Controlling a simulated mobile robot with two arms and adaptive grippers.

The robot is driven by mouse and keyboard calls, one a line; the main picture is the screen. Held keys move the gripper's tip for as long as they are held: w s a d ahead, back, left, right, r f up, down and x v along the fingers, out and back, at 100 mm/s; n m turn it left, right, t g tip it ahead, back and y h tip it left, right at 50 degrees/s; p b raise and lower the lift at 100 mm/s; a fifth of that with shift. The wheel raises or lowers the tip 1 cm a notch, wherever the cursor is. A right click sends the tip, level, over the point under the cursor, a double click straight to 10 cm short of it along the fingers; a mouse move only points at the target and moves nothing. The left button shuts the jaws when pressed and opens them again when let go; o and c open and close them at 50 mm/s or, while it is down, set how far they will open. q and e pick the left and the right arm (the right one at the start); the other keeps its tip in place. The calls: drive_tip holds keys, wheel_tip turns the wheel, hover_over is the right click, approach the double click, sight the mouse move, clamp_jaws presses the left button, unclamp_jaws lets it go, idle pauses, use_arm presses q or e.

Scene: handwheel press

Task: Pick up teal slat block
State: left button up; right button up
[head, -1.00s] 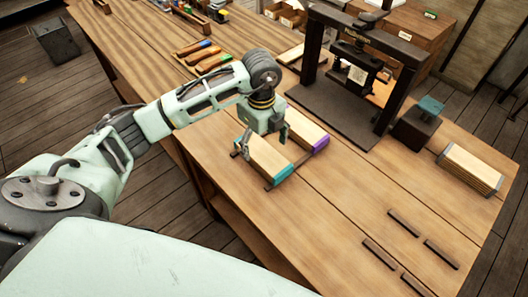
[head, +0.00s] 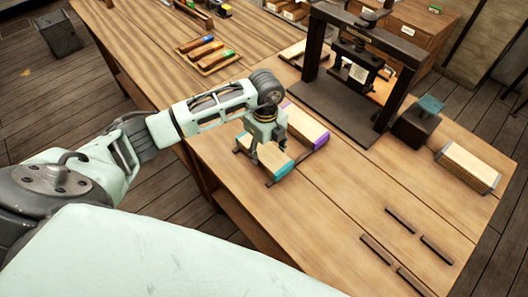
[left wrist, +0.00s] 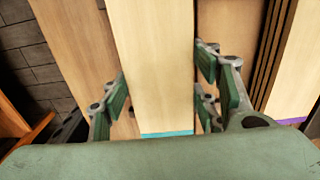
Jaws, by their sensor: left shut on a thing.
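The teal slat block (head: 269,158) is a pale wooden block with teal ends, lying on the bench near its front left edge, over dark strips. In the left wrist view the block (left wrist: 152,65) runs up the middle, its teal edge near the bottom. My left gripper (head: 265,146) is over the block's middle and shut on it. In the left wrist view its green-padded fingers (left wrist: 168,88) stand on both sides of the block. I cannot tell whether the block is clear of the strips. My right gripper is not in view.
A purple-ended slat block (head: 308,125) lies close beside, to the right. A press (head: 352,65) stands behind, with a dark block with a teal top (head: 420,122) at its right. Another slat stack (head: 467,168) lies far right. Dark strips (head: 378,249) lie on the front right bench.

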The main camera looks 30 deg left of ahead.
use_arm(q)
drive_tip(key=c, duration=0.7)
drive_tip(key=shift+r, duration=0.1)
